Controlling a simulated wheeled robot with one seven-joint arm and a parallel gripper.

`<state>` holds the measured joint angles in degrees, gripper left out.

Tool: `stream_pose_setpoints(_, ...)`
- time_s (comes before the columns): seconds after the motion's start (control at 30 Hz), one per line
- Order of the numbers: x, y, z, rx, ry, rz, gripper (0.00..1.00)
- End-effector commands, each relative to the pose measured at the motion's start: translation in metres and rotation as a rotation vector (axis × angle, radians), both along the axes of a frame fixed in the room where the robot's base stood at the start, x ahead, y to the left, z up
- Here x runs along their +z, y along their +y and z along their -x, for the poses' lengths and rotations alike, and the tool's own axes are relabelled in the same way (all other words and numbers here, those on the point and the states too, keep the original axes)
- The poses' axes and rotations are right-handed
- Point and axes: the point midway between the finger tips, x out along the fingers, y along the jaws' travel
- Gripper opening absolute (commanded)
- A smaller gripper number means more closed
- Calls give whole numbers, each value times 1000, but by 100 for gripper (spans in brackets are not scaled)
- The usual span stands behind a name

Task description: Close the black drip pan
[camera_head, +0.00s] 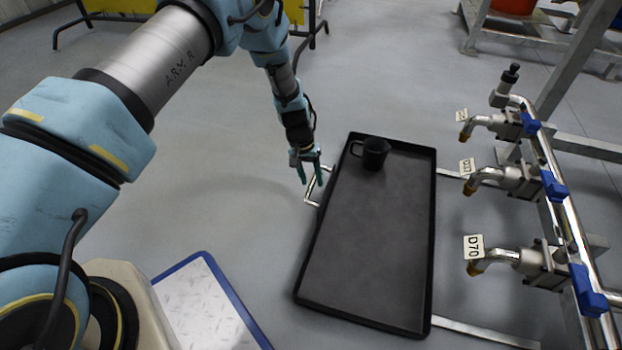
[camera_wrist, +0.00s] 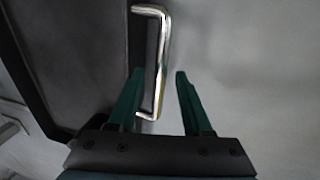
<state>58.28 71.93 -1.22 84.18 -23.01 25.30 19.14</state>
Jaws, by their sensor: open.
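The black drip pan (camera_head: 375,240) is a shallow rectangular tray pulled out on metal rails, to the left of the pipe skid. Its silver bar handle (camera_head: 311,197) is on its left side. My gripper (camera_head: 312,180) is at the handle, with its fingers pointing down. In the wrist view the pan (camera_wrist: 85,60) fills the left side. The handle (camera_wrist: 160,60) there reaches down between the two green fingers of my open gripper (camera_wrist: 160,85), nearer the left finger. I cannot tell whether a finger touches it.
A black mug (camera_head: 373,153) stands inside the pan near its far end. A blue-edged white panel (camera_head: 205,305) is at lower left. Floor left of the pan is clear.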

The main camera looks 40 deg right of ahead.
Motion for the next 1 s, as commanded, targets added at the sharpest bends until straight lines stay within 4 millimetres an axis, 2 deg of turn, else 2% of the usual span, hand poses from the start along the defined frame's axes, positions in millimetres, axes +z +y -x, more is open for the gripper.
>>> stream_pose_setpoints(0.1,0,0,0,0,0,0,50)
stream_pose_setpoints(0.53,1,0,0,0,0,0,1)
stream_pose_setpoints(1.0,1,0,0,0,0,0,0)
